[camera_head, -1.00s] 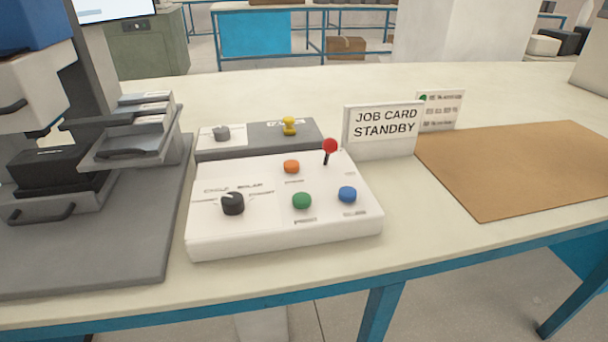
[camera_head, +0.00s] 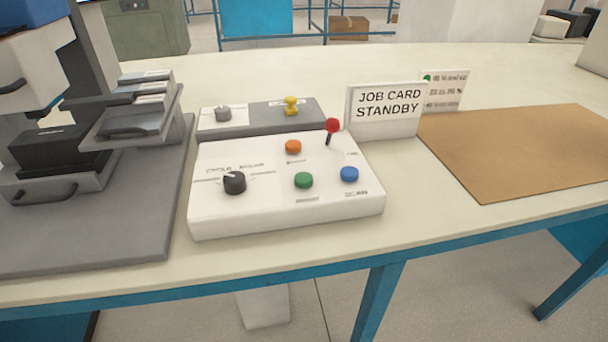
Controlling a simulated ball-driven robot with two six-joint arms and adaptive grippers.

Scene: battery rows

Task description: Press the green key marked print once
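The green key (camera_head: 304,180) sits on the top face of a white control box (camera_head: 230,222), near its front middle. A blurred label lies just in front of the key. A blue key (camera_head: 349,174) is to its right and an orange key (camera_head: 293,147) is behind it. A black rotary knob (camera_head: 234,182) is to its left, and a red-topped lever (camera_head: 332,128) stands at the back right of the box. Neither of my grippers is in view.
A grey unit (camera_head: 262,127) with a grey knob and a yellow knob stands behind the box. A sign (camera_head: 388,110) reads "JOB CARD STANDBY". A brown mat (camera_head: 520,150) lies right. A machine on a grey base (camera_head: 130,220) stands left. The table front is clear.

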